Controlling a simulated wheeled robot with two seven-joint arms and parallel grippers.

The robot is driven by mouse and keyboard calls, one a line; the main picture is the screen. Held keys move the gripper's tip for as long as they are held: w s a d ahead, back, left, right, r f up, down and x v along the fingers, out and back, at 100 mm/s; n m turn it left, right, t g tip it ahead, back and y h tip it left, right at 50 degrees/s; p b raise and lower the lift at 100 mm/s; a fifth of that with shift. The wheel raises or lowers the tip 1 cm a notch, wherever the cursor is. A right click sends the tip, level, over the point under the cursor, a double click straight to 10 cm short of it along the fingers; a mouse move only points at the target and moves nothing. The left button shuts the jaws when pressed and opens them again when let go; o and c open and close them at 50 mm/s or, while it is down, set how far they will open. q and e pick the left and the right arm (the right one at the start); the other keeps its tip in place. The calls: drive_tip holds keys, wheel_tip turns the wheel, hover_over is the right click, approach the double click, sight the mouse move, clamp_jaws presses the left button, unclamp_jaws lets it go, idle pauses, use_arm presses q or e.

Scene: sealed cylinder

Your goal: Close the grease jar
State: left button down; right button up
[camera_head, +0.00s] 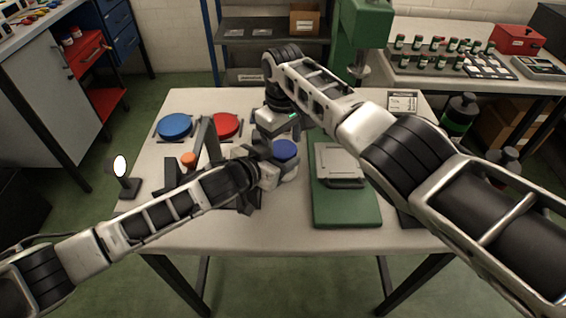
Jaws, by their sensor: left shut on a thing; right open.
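A pale, round jar (289,172) with a blue top (285,149) is near the middle of the table. I cannot tell whether the blue top is a lid seated fully on it. My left gripper (272,166) is shut on the jar's side from the left. My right gripper (278,132) is open, close above and behind the blue top, with its fingers pointing down. Its fingertips are partly hidden by the arms. A blue disc (175,125) and a red disc (226,124) rest in dark holders at the left back of the table.
A green-based press-like device (345,210) stands right of the jar. Dark stands with an orange knob (188,160) are at the left, near a small round lamp or mirror (120,166). The front of the table (270,232) is clear.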

drive_tip(key=shift+f, duration=0.35)
drive_tip(key=c, duration=0.9)
drive_tip(key=m, duration=0.3)
drive_tip(key=o, duration=1.1)
drive_tip(key=shift+r, duration=0.15)
